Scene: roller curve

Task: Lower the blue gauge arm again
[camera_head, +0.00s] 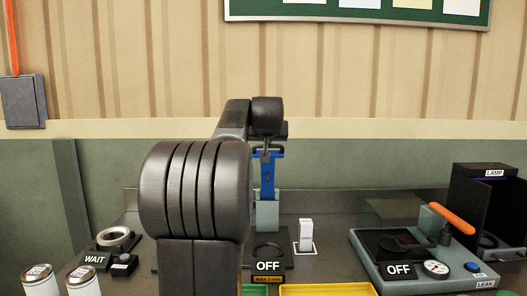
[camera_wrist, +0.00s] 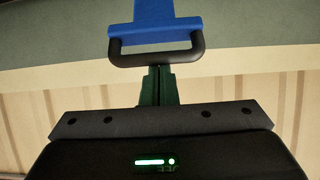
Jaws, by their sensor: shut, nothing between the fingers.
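The blue gauge arm (camera_head: 267,178) stands upright above a grey post (camera_head: 267,214) at the middle of the bench. It also shows in the wrist view (camera_wrist: 154,14), with a dark bar handle (camera_wrist: 190,50) across its end. My gripper (camera_wrist: 159,72) is shut and empty, its fingertips right at the middle of that handle. I cannot tell whether they touch it. In the head view my arm covers part of the bench and my fingertips are hard to make out. An OFF sign (camera_head: 268,266) stands in front of the post, by a dark round part.
A white block (camera_head: 305,235) stands right of the post. Further right are a LEAK tester (camera_head: 440,272) with an orange handle (camera_head: 452,218) and a dark LAMP box (camera_head: 492,172). A WAIT sign (camera_head: 95,260) and two cans (camera_head: 40,281) are at left. A yellow tray (camera_head: 328,289) lies in front.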

